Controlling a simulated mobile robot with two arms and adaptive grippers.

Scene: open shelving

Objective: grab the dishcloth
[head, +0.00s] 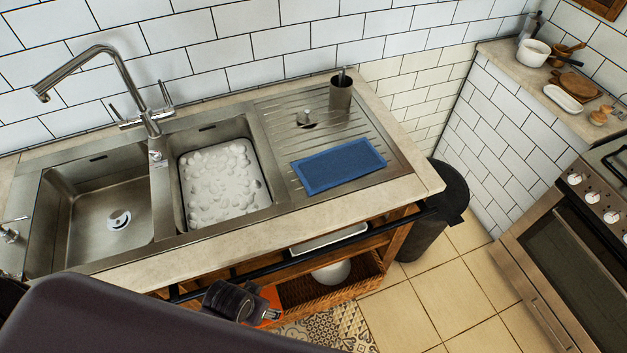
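The dishcloth is a blue rectangular cloth (338,166) lying flat on the ribbed metal drainboard (275,125), right of the sink basins. Nothing touches it from above. A dark, rounded part, which looks like my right gripper (228,299), is low in the head view, in front of the counter and well below and left of the cloth. Its fingers cannot be made out. At the left edge a small metallic part shows above a black shape. I cannot tell whether it belongs to my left gripper.
A dark cup (341,93) and a small metal item (306,119) stand behind the cloth. A tall faucet (150,121) rises behind the basins. A black rail (300,260) runs along the counter front. A bin (428,225) stands right.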

